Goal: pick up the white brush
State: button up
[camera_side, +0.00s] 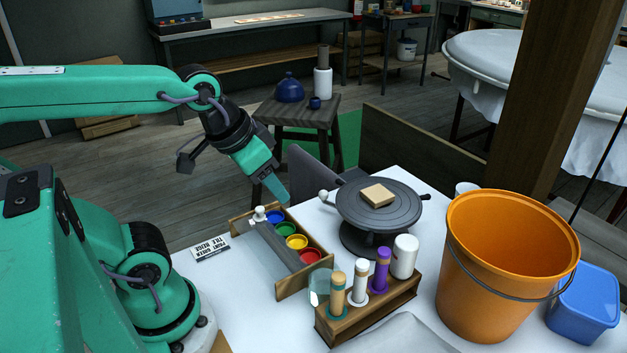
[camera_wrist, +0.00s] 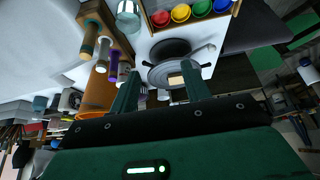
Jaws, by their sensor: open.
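The white brush (camera_side: 359,285) stands upright in a wooden rack (camera_side: 370,318), between a tan-and-teal brush (camera_side: 337,294) and a purple brush (camera_side: 380,271). In the wrist view the white brush (camera_wrist: 102,54) is at the upper left, between the same two brushes. My gripper (camera_side: 279,190) is in the air above the far end of the paint tray, behind and to the left of the rack, well apart from the white brush. In the wrist view its two fingers (camera_wrist: 160,74) are spread with nothing held between them.
A wooden paint tray (camera_side: 290,255) with several colored pots is left of the rack. A glass jar (camera_side: 320,284) and a white cylinder (camera_side: 404,257) flank the brushes. Behind is a turntable (camera_side: 353,208) bearing a tan tile (camera_side: 378,195). An orange bucket (camera_side: 490,285) stands right.

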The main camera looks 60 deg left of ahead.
jog(key=w+d+f+m+g, duration=0.1)
jog(key=w+d+f+g, duration=0.2)
jog(key=w+d, duration=0.35)
jog(key=g, duration=0.2)
send_over(361, 278)
jog(key=shift+m, duration=0.4)
jog(key=f, duration=0.4)
jog(key=shift+w+a+f, duration=0.25)
jog(key=shift+a+f, duration=0.05)
jog(key=shift+f, duration=0.1)
jog(key=shift+w+a+f, duration=0.1)
jog(key=shift+f, duration=1.85)
jog(key=shift+w+a+f, duration=0.1)
jog(key=shift+f, duration=1.85)
grip_shut()
jog(key=shift+r, duration=0.1)
jog(key=shift+r, duration=4.95)
